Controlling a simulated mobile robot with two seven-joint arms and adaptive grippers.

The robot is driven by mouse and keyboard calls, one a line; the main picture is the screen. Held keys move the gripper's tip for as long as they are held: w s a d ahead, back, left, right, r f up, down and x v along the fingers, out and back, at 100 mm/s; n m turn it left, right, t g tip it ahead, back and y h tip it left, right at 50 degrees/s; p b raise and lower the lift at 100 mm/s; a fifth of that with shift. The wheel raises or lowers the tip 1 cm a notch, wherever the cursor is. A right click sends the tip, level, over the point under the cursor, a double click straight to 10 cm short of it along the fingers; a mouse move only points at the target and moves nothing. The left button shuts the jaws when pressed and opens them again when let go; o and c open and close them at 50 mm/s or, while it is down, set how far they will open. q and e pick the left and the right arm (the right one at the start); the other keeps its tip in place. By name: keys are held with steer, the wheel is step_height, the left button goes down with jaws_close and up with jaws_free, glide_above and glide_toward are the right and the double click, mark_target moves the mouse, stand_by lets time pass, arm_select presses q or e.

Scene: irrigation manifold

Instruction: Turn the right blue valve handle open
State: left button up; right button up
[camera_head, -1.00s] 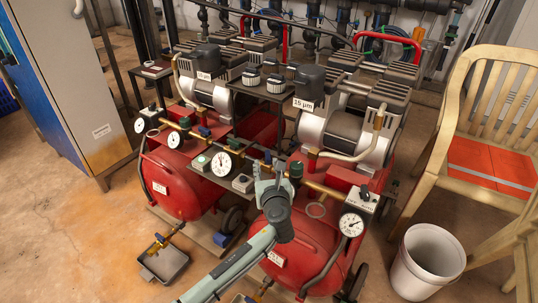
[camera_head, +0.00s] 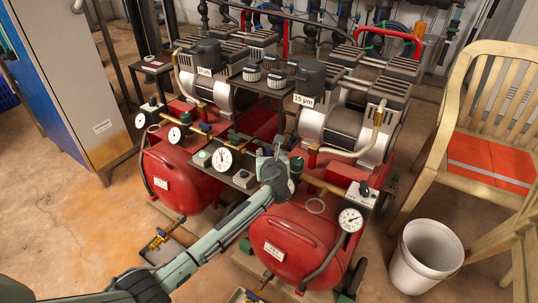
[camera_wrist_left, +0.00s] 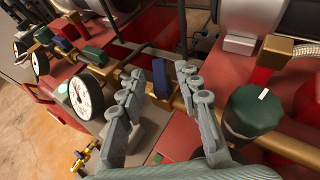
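The right blue valve handle (camera_wrist_left: 160,78) stands upright on the brass pipe (camera_wrist_left: 285,147) in the left wrist view. My left gripper (camera_wrist_left: 158,86) is open, with one finger on each side of this handle and visible gaps between. Whether a finger touches it, I cannot tell. In the head view my left gripper (camera_head: 270,156) is over the pipe between the two red tanks and largely hides the handle. Another blue handle (camera_wrist_left: 62,45) is farther left on the pipe. My right gripper is not in view.
A dark green knob (camera_wrist_left: 254,110) is close right of my left gripper, and a white dial gauge (camera_wrist_left: 86,96) is left of it. The right red tank (camera_head: 290,235) lies below. A white bucket (camera_head: 425,260) and wooden chair (camera_head: 440,135) stand right. Open floor is left.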

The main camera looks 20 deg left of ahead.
arm_select(q)
jaws_close()
